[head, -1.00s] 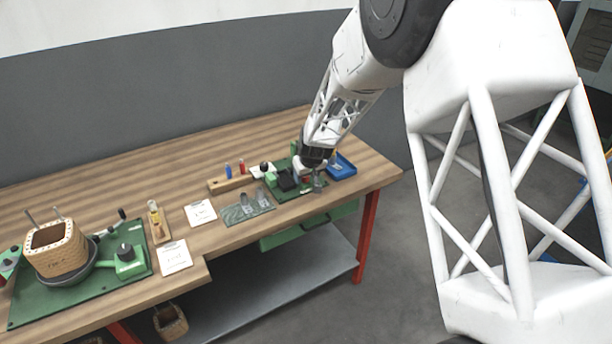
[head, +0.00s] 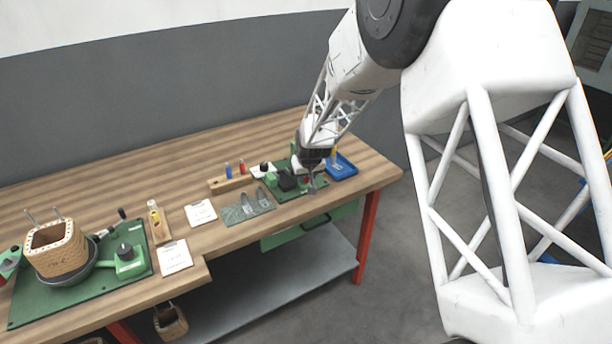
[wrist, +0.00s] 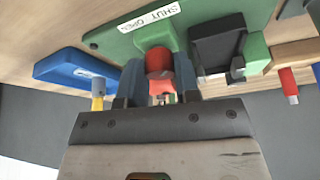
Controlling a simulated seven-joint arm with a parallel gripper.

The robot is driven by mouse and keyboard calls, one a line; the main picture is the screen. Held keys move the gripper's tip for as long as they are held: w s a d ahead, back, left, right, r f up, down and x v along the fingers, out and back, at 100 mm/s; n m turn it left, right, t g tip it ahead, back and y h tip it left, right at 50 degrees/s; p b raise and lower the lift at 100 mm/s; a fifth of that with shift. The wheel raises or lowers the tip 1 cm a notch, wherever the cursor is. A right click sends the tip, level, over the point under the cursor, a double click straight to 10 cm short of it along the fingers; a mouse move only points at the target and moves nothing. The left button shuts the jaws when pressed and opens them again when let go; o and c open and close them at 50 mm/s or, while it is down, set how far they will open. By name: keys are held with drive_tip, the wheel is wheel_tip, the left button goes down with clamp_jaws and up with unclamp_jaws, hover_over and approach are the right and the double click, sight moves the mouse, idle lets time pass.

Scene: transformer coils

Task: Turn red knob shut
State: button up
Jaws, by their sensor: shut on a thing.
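The red knob (wrist: 158,64) sits on a green block on a green board (wrist: 120,42), beside a white label reading "SHUT" and "OPEN". In the wrist view my gripper (wrist: 159,76) has one blue-grey finger on each side of the knob, closed on it. Which way the knob is turned cannot be told. In the head view my gripper (head: 312,180) is at the board near the table's right end and hides most of the knob.
A black box-shaped part (wrist: 218,44) stands on the board close to the fingers. A blue tray (head: 342,167) lies just right of the board. A wooden rack (head: 231,184) with blue and red items stands left. A grey-green mat (head: 238,214) lies nearer the front edge.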

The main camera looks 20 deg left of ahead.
drive_tip(key=o, duration=0.9)
drive_tip(key=shift+o, duration=0.2)
drive_tip(key=shift+r, duration=0.15)
drive_tip(key=v, duration=0.7)
drive_tip(key=shift+r, duration=0.2)
drive_tip(key=shift+s, duration=0.1)
drive_tip(key=shift+d, duration=0.15)
